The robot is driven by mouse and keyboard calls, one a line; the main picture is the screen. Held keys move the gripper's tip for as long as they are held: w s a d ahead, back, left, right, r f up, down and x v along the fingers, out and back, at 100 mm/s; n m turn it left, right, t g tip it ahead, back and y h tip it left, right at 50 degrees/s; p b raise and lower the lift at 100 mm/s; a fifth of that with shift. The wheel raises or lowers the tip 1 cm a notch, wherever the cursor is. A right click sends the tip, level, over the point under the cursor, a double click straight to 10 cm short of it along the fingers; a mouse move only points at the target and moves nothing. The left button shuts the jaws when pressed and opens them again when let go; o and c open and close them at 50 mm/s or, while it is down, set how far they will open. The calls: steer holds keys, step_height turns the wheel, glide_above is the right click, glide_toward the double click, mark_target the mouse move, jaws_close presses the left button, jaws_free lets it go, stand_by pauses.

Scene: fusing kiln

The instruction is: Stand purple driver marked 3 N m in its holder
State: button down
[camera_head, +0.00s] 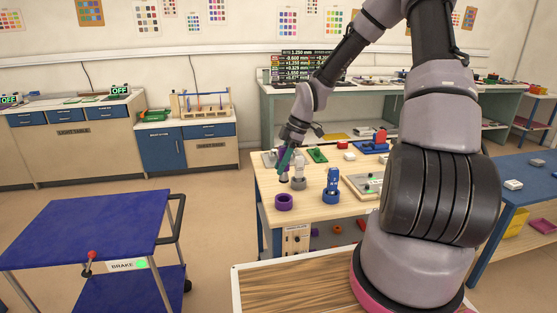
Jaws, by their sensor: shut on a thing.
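My gripper (286,161) is over the left part of the wooden worktable. The held driver appears above and behind this holder in the picture; the exact gap cannot be told.
A blue driver (333,179) stands in a blue holder (331,196) to the right. A grey holder with a grey piece (299,183) is close beside my gripper. Several small parts lie farther back on the worktable (309,212). A blue cart (88,228) stands at left.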

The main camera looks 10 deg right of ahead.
mark_target(281, 179)
steer(key=shift+w+f, duration=0.1)
stand_by(0.3)
steer(key=shift+f, duration=2.8)
steer(key=shift+f, duration=2)
steer(key=c, duration=0.5)
jaws_free()
steer(key=shift+d, duration=0.1)
steer(key=v, duration=1)
steer(key=shift+r, duration=0.35)
steer(key=shift+d, duration=0.1)
